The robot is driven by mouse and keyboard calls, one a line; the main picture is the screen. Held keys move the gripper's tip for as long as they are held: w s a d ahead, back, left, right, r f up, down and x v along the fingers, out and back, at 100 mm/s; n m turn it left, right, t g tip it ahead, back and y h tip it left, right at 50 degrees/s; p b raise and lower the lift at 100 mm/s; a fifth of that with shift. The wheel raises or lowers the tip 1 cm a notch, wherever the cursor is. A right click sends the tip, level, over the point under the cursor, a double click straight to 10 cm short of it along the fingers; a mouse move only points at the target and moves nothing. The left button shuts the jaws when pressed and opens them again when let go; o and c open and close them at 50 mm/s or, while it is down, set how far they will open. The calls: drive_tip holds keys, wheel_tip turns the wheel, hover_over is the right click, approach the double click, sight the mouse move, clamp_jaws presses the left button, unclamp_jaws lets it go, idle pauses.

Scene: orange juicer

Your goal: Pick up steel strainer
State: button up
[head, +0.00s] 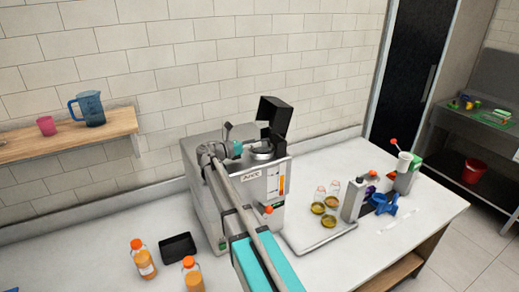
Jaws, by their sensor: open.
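A round steel part (262,152), which looks like the steel strainer, sits in the top of the boxy steel juicer (258,188), below its raised black lid. It is small in the head view and partly hidden by the juicer's rim. My arm reaches up from the bottom edge across the juicer's front. My gripper (232,142) is over the left part of the juicer's top, just left of the strainer. It is open, and I see nothing held in it. The exact gap to the strainer cannot be told.
The raised black lid (274,116) stands behind the strainer. Orange juice bottles (143,259) and a black tray (178,247) are at the front left. Several small jars (329,199) and a blue-handled device (382,203) stand right. A wall shelf (68,137) holds a blue jug.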

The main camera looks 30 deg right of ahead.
drive_tip(key=shift+d, duration=1.1)
clamp_jaws()
